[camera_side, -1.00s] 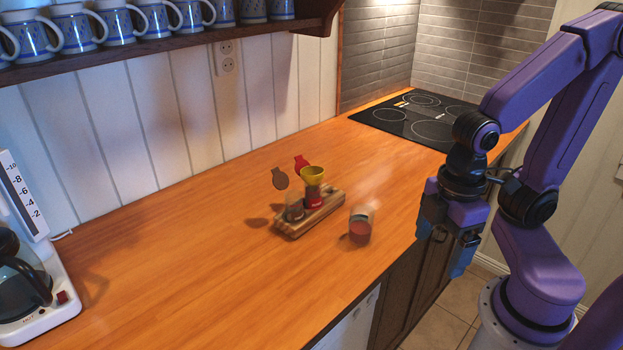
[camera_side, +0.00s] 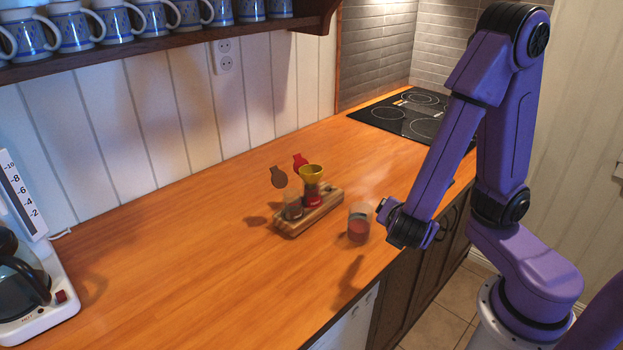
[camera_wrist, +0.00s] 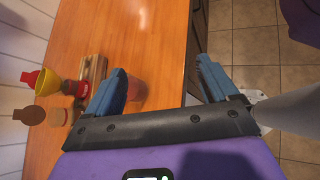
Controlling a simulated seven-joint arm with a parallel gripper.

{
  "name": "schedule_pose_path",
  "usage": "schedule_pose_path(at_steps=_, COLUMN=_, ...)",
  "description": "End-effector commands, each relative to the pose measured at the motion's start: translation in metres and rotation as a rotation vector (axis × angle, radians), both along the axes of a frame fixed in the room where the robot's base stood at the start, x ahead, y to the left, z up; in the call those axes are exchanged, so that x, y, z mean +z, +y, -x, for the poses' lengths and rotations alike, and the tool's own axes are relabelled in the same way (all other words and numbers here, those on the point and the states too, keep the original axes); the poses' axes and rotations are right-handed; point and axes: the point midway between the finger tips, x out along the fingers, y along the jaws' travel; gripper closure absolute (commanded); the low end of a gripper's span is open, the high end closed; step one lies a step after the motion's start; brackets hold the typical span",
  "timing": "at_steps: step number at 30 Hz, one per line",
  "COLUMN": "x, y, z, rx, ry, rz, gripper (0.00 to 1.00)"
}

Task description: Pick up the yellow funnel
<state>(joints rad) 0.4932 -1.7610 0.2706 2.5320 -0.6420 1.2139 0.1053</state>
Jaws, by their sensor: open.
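The yellow funnel (camera_side: 312,172) sits wide end up on top of a red-filled jar (camera_side: 312,192) in the wooden holder (camera_side: 322,212). In the wrist view the funnel (camera_wrist: 47,82) is at the left, outside and left of my left finger. My gripper (camera_wrist: 160,66) is open, with its two blue fingers spread and nothing held between them. In the side view the wrist end of my arm is right of the holder, near the counter's front edge, and the fingers are not clearly seen there.
A clear glass with red contents (camera_side: 359,224) stands between the holder and my arm; in the wrist view it (camera_wrist: 137,88) is partly behind my left finger. A second jar (camera_side: 292,204) stands in the holder, with a brown lid (camera_side: 278,177) raised.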

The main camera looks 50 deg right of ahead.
Motion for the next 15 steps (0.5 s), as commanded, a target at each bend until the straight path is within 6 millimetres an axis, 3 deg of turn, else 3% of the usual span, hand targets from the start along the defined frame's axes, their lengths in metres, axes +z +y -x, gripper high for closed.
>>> schedule_pose_path(at_steps=5, x=0.004, y=0.018, z=-0.039, rx=0.266, ry=-0.067, rz=0.319, gripper=0.13)
schedule_pose_path(at_steps=9, x=0.005, y=0.045, z=-0.064, rx=0.475, ry=-0.121, rz=0.516, gripper=0.13)
schedule_pose_path(at_steps=15, x=0.001, y=0.079, z=-0.080, rx=0.682, ry=-0.167, rz=0.671, gripper=0.13)
